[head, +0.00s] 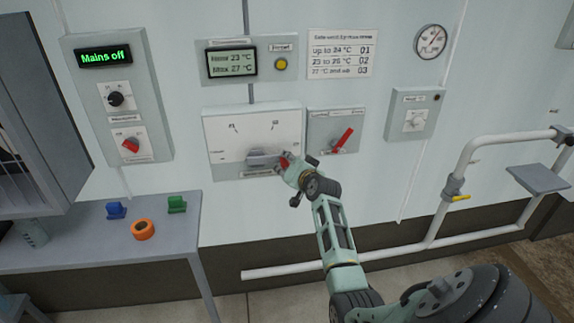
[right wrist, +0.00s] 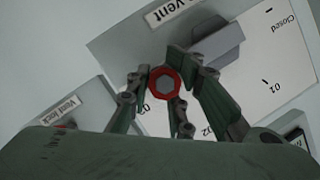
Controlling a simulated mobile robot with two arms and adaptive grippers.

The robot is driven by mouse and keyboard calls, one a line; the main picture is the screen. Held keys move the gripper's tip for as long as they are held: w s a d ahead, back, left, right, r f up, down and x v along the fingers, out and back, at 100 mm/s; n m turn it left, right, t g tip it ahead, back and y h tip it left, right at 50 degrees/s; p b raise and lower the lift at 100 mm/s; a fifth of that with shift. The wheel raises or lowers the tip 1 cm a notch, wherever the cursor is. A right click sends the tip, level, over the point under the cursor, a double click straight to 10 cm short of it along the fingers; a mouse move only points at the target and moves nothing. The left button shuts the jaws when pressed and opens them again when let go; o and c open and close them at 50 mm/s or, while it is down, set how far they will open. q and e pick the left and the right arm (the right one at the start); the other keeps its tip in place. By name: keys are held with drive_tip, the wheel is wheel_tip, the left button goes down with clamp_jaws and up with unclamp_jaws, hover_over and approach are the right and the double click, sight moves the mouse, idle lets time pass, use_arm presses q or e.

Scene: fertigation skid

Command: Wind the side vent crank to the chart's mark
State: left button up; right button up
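The side vent panel (head: 225,130) is a white dial plate on the wall marked Closed, 01 and 02. Its grey crank (head: 262,157) points right, and it also shows in the right wrist view (right wrist: 217,46). The crank's red-rimmed knob (right wrist: 165,83) lies between the fingertips of my right gripper (head: 289,168), which look closed around it. A mark beside the knob is mostly hidden by a finger; exact alignment cannot be told. The chart (head: 341,53) lists temperature ranges against 01, 02 and 03. The display (head: 232,62) reads Max 27 °C. My left gripper is out of view.
A vent lock panel (head: 330,118) with a red lever is close right of the crank. A "Mains off" panel (head: 105,65) hangs left. A bench (head: 75,245) carries blue, green and orange items. White pipes (head: 470,165) run along the right.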

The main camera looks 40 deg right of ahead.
drive_tip(key=o, duration=0.4)
drive_tip(key=shift+s+a+f, duration=0.15)
drive_tip(key=shift+a+f, duration=0.1)
drive_tip(key=shift+f, duration=0.4)
drive_tip(key=shift+c, duration=0.2)
drive_tip(key=shift+r, duration=0.15)
drive_tip(key=shift+w, duration=0.2)
drive_tip(key=shift+r, duration=0.15)
drive_tip(key=shift+s+a+r, duration=0.15)
drive_tip(key=shift+s, duration=0.45)
drive_tip(key=v, duration=1)
drive_tip(key=shift+s+a+r, duration=0.1)
drive_tip(key=shift+s+a, duration=0.1)
drive_tip(key=shift+s, duration=0.1)
